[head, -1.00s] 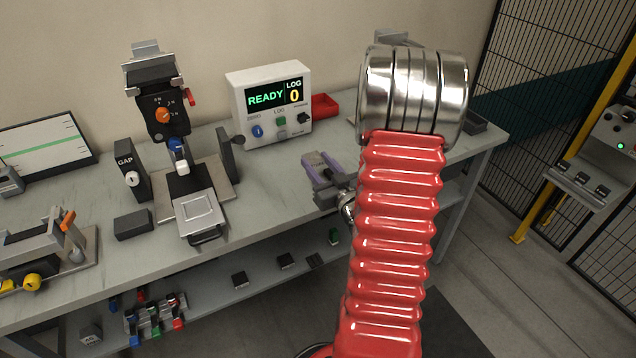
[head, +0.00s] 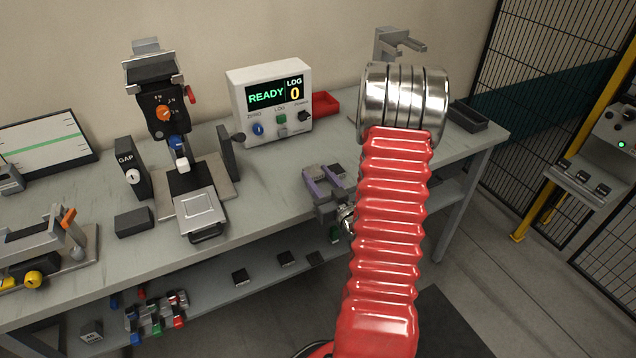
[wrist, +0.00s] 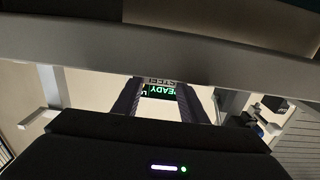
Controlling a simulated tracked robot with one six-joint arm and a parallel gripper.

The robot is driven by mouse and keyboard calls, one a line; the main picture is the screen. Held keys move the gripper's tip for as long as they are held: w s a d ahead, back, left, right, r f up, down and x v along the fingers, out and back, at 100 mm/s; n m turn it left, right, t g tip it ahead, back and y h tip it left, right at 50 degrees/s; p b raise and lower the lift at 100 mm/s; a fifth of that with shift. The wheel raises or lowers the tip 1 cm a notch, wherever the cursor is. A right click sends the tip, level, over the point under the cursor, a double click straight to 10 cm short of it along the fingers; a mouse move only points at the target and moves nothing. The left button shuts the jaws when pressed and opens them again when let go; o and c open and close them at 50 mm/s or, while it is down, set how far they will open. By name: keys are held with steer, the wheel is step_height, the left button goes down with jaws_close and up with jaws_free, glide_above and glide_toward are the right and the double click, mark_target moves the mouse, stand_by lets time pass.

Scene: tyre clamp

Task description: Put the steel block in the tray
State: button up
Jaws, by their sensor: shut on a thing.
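A dark, shallow tray (head: 469,116) lies at the bench's right end, behind my arm. A small red tray (head: 325,103) is beside the display box. I cannot tell which tray is meant.
The display box (head: 270,103) stands at the back of the bench. A press-like gauge stand (head: 165,115) and a dark block (head: 134,222) are to the left. A grey bracket (head: 395,45) rises behind my arm. The bench front between stand and gripper is clear.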

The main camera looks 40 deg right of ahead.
steer(key=shift+f, duration=1)
steer(key=o, duration=1)
steer(key=shift+f, duration=0.15)
steer(key=shift+o, duration=0.2)
